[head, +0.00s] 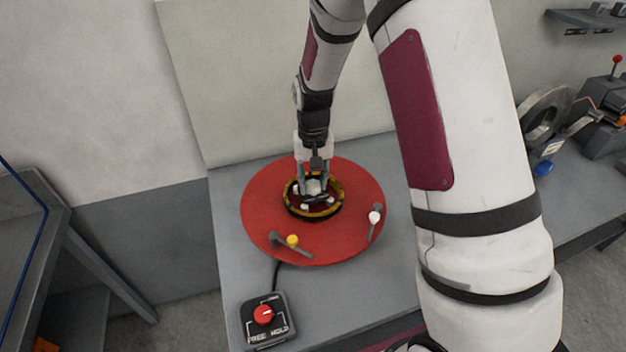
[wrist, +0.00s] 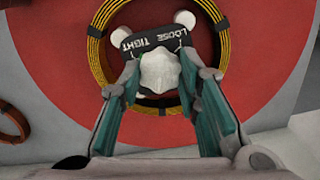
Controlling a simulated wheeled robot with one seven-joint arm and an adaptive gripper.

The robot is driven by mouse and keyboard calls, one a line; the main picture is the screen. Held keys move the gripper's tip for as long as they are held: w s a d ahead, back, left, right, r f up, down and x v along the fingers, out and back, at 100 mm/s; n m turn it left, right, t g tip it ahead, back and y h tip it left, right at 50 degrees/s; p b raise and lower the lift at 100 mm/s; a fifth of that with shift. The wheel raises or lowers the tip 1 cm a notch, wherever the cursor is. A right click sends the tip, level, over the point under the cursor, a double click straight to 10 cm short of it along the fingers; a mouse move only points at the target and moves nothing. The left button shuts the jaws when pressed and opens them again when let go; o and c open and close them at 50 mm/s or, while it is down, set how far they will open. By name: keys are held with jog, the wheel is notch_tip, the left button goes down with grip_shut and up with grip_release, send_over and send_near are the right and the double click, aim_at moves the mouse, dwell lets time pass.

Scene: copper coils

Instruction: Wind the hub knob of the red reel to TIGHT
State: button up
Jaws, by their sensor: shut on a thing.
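The red reel (head: 262,220) lies flat on the grey bench, a coil of copper-yellow wire (head: 330,212) around its hub. My gripper (head: 313,190) points down over the hub. In the wrist view its fingers close from both sides on the pale hub knob (wrist: 160,72). A dark plate marked LOOSE and TIGHT (wrist: 150,38) sits beside the knob and reads upside down in that view. I cannot tell where the knob points. Pale round posts (wrist: 185,19) stand inside the coil.
Levers with a yellow knob (head: 292,240) and a white knob (head: 375,217) sit on the reel. Machinery (head: 600,125) is at right, another table (head: 30,215) at left.

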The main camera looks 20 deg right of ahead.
aim_at(313, 184)
jog(key=shift+m, duration=1.1)
jog(key=o, duration=1.1)
jog(key=shift+o, duration=0.2)
notch_tip(313, 184, up, 12)
